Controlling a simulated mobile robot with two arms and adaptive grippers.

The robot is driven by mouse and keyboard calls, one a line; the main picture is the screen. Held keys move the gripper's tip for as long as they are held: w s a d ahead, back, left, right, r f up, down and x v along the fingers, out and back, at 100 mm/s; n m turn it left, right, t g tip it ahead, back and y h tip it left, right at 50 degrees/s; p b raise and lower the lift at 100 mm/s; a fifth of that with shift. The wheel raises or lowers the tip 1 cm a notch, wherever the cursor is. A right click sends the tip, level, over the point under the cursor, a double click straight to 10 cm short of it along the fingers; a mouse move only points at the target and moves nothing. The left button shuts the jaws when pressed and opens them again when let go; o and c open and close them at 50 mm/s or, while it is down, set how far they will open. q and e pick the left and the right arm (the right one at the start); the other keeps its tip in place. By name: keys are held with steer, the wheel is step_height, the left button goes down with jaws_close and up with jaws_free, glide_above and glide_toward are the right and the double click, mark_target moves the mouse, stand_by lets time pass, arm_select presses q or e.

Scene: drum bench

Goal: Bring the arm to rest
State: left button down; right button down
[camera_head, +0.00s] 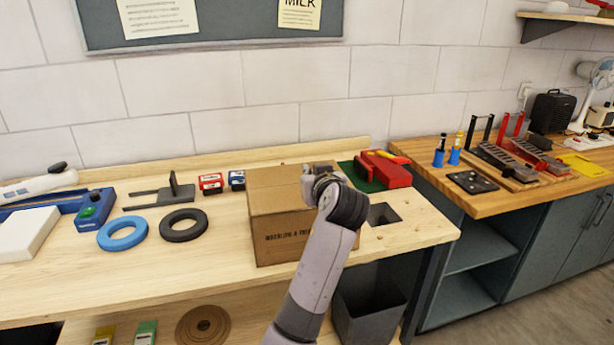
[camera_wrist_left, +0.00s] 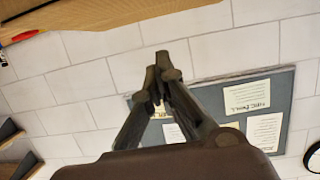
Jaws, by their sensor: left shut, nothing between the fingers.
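My left arm reaches up from the bottom of the head view. My left gripper (camera_head: 318,170) appears in front of the upper right part of a cardboard box (camera_head: 278,222) and is largely hidden by my wrist. In the left wrist view its fingers (camera_wrist_left: 160,75) are together, shut and empty, with the wall and pinboard behind them. I cannot tell whether the gripper touches the box. My right gripper is in neither view.
The wooden bench (camera_head: 225,255) also bears a blue ring (camera_head: 123,246), a black ring (camera_head: 183,239) and a red tool (camera_head: 386,171). A square hole (camera_head: 383,215) lies right of the box, above a dark bin (camera_head: 368,315). The front middle of the bench is clear.

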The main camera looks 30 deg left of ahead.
arm_select(q)
steer(key=s+d+f+m+g+h, duration=0.1)
steer(key=s+d+f+m+h, duration=0.2)
steer(key=s+f, duration=0.5)
steer(key=s+d+f+m+g+h, duration=0.1)
steer(key=s+d+f+m+h, duration=0.25)
steer(key=f, duration=0.95)
steer(key=s+d+f+m+g+h, duration=0.2)
steer(key=s+d+f, duration=0.2)
steer(key=s, duration=0.4)
steer(key=s+d+f+m+g+h, duration=0.1)
steer(key=s+d+f, duration=0.2)
steer(key=s, duration=0.6)
steer(key=s+d+f+m+g+h, duration=0.2)
steer(key=s+d+f, duration=0.2)
steer(key=s, duration=0.4)
step_height(320, 180, down, 25)
steer(key=s+g, duration=0.1)
steer(key=s+a+f+g, duration=0.1)
steer(key=s+a+f, duration=0.2)
steer(key=s+f, duration=1.4)
